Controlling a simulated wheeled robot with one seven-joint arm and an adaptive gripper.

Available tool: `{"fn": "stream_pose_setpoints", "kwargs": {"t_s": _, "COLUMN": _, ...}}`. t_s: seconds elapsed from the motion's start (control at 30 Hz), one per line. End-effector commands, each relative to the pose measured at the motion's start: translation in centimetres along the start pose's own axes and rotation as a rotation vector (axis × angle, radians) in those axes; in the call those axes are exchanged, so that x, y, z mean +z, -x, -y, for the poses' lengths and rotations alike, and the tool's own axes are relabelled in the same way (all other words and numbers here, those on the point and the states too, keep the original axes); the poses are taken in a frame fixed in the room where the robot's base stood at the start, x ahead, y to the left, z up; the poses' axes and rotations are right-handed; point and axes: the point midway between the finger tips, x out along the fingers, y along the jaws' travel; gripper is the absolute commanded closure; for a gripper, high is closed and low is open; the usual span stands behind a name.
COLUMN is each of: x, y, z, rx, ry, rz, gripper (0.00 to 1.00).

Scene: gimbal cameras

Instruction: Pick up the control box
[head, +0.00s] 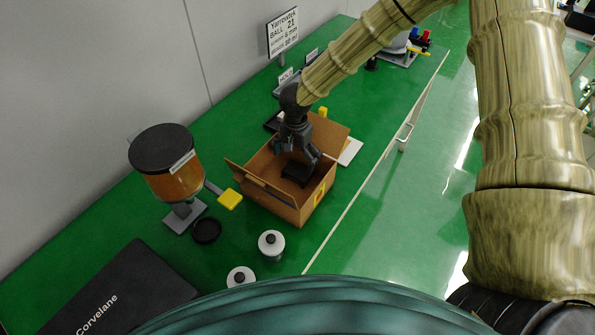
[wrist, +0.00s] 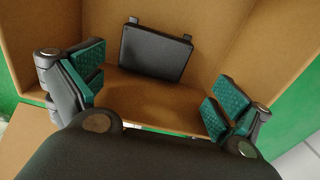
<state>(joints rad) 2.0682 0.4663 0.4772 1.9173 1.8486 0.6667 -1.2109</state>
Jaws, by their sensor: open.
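The control box (head: 297,173) looks like a small black box and lies inside an open cardboard box (head: 271,204) on the green table. In the wrist view the control box (wrist: 155,52) is a dark rectangle with two small tabs, against the cardboard at the upper middle. My gripper (head: 298,158) reaches down into the cardboard box, just above the control box. In the wrist view my gripper (wrist: 157,88) is open, its green-padded fingers wide apart, with nothing between the pads. The control box lies beyond the fingers, and no contact shows.
Left of the cardboard box stands a dispenser (head: 168,165) with a black lid and a yellow paddle (head: 230,199). A black case (head: 112,296) lies at the lower left. The cardboard walls surround my gripper closely.

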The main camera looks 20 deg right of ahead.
Motion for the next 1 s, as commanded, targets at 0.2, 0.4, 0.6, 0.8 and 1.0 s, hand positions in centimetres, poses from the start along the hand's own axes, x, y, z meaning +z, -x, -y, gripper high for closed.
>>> {"fn": "stream_pose_setpoints", "kwargs": {"t_s": 0.2, "x": 0.3, "y": -1.6, "z": -0.6, "rx": 0.003, "ry": -0.001, "rz": 0.0, "gripper": 0.0}}
{"fn": "stream_pose_setpoints", "kwargs": {"t_s": 0.4, "x": 0.4, "y": -4.0, "z": -0.7, "rx": 0.002, "ry": -0.001, "rz": -0.001, "gripper": 0.0}}
{"fn": "stream_pose_setpoints", "kwargs": {"t_s": 0.6, "x": 0.3, "y": -5.0, "z": -0.7, "rx": 0.0, "ry": -0.002, "rz": 0.0, "gripper": 0.0}}
{"fn": "stream_pose_setpoints", "kwargs": {"t_s": 0.8, "x": 0.3, "y": -5.1, "z": -0.7, "rx": -0.001, "ry": -0.002, "rz": 0.0, "gripper": 0.0}}
{"fn": "stream_pose_setpoints", "kwargs": {"t_s": 1.0, "x": 0.3, "y": -5.1, "z": -0.7, "rx": -0.001, "ry": -0.002, "rz": 0.0, "gripper": 0.35}}
